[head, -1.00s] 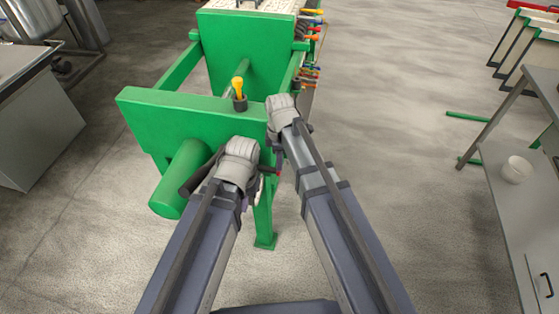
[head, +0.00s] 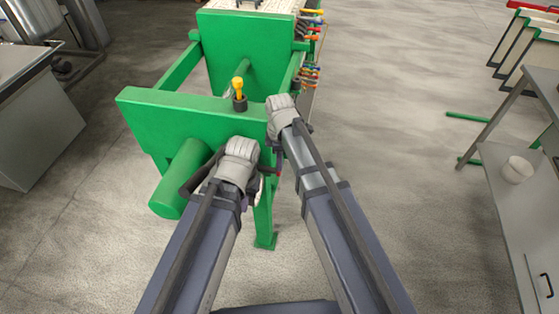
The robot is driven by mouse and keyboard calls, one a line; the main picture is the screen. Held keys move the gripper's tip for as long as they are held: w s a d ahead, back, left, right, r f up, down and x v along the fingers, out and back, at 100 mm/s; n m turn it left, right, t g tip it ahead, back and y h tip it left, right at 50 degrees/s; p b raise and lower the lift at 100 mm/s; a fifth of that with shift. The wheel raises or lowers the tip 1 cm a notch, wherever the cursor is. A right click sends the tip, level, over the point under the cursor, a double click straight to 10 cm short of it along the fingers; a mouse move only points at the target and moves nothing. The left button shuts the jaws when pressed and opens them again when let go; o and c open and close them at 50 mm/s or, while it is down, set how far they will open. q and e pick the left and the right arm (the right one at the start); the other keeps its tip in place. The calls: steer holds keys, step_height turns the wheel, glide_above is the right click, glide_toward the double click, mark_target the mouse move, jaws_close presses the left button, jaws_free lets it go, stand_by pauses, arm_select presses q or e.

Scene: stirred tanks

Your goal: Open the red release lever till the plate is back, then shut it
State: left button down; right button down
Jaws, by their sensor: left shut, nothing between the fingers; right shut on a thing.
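The green filter press fills the upper middle of the head view. Its movable plate (head: 237,60) stands upright behind the front green crosspiece (head: 165,108), with a gap between them. Only a small dark red piece of the release lever (head: 279,171) shows, by the press's right front leg. My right gripper (head: 277,150) is at the right end of the crosspiece, fingers down and shut on the lever; its wrist hides most of the grip.
Coloured valve handles (head: 311,72) line the press's right side. A grey bench (head: 515,190) with a white pot (head: 517,170) is at right. The floor between is clear.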

stand_by(0.3)
steer(key=shift+w, duration=0.3)
steer(key=shift+w+d+g, duration=0.1)
steer(key=shift+g, duration=0.6)
